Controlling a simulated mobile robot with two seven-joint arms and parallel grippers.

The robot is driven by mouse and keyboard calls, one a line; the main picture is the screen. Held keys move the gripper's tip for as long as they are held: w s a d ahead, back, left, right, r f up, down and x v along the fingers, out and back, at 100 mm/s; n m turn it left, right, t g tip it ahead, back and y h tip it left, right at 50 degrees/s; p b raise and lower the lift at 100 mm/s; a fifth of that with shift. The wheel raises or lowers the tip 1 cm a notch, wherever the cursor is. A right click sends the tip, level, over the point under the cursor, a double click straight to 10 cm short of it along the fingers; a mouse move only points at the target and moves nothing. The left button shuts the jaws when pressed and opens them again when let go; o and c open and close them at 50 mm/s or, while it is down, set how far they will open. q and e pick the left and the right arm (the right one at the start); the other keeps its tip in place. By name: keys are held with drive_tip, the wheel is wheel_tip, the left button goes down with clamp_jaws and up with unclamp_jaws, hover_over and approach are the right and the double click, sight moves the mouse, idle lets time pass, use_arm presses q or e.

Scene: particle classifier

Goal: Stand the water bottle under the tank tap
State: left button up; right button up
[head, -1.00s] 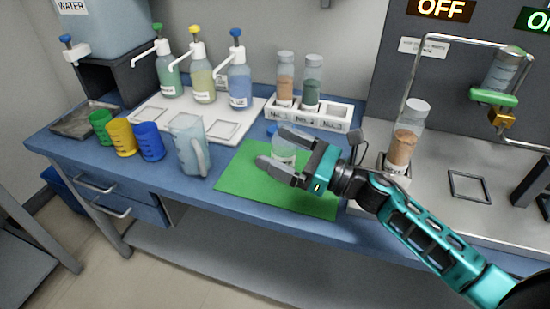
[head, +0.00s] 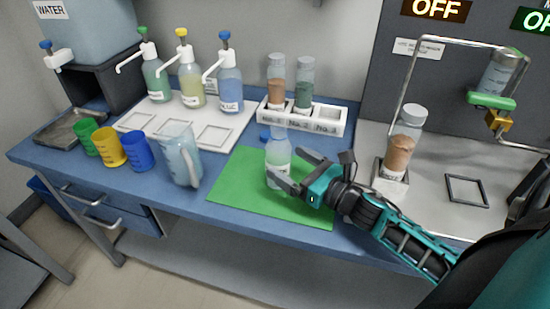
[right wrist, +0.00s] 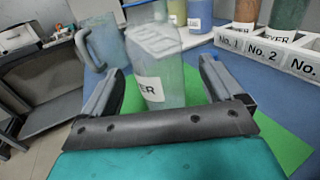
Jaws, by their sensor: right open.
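The clear water bottle (head: 277,158) stands upright and uncapped on the green mat (head: 240,190). My right gripper (head: 294,169) is open beside it, coming in from the right. In the right wrist view the bottle (right wrist: 155,60) shows between the two spread fingers, with visible gaps to both; part of its label reads "ER". The water tank (head: 100,25) is at the top left, and its tap with a blue knob (head: 47,45) sticks out on its left side. A grey metal tray (head: 65,130) lies below the tap. My left gripper is not in view.
A clear jug (head: 180,158) and green, yellow and blue cups (head: 110,148) stand between mat and tray. Pump bottles (head: 190,85) stand behind on a white board. A rack with vials (head: 300,115) is behind the mat. A capped vial (head: 400,150) stands at right.

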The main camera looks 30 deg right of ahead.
sight(273, 155)
drive_tip(key=shift+f+x, duration=0.1)
drive_tip(key=shift+x, duration=1.35)
drive_tip(key=shift+f+x, duration=0.15)
drive_tip(key=shift+x, duration=1.3)
drive_tip(key=shift+a, duration=0.15)
drive_tip(key=shift+c, duration=0.3)
drive_tip(key=c, duration=1.1)
drive_tip(key=shift+r, duration=0.15)
